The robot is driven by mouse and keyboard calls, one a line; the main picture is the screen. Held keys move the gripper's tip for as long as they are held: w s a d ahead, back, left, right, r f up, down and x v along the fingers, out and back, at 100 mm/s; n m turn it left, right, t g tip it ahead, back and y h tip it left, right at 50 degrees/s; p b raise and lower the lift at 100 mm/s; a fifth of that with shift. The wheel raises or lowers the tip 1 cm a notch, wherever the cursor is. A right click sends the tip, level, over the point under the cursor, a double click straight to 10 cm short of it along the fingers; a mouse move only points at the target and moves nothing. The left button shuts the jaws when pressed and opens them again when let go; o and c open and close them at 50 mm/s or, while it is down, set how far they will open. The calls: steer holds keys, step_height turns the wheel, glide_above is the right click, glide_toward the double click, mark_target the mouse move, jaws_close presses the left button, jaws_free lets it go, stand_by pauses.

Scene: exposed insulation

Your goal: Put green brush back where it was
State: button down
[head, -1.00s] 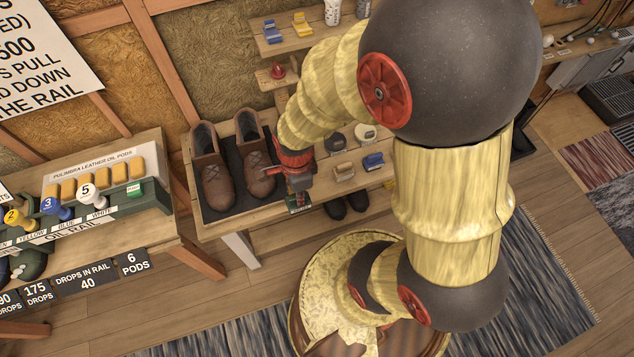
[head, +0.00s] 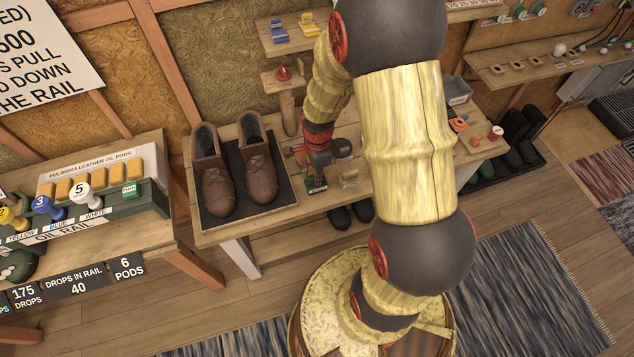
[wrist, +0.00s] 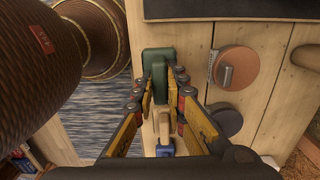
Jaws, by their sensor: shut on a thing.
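The green brush (head: 317,187) is in my gripper (head: 312,174), near the front edge of the wooden bench (head: 290,207), right of the brown shoes (head: 258,172). In the wrist view the green brush (wrist: 154,66) sits at the fingertips of my gripper (wrist: 162,88), which is shut on it. The brush is over or on the bench edge; I cannot tell whether it touches the wood. A beige brush (head: 349,181) stands just to its right. In the wrist view a blue brush (wrist: 165,149) lies beyond the beige one, between the fingers.
The shoes stand on a black mat (head: 225,217). Round tins, one brown-lidded (wrist: 236,66) and one dark (wrist: 228,121), lie beside the brushes. My arm hides part of the bench. The oil rail table (head: 150,215) stands at left.

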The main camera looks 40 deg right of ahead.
steer(key=shift+w+d+f+b, duration=0.1)
steer(key=shift+f+b, duration=0.35)
steer(key=shift+f, duration=0.5)
steer(key=shift+w+d+f+b, duration=0.1)
steer(key=shift+f+b, duration=0.3)
steer(key=shift+f, duration=0.5)
steer(key=shift+f, duration=0.2)
steer(key=c, duration=1.9)
jaws_free()
steer(key=shift+o, duration=0.4)
steer(key=shift+r, duration=0.15)
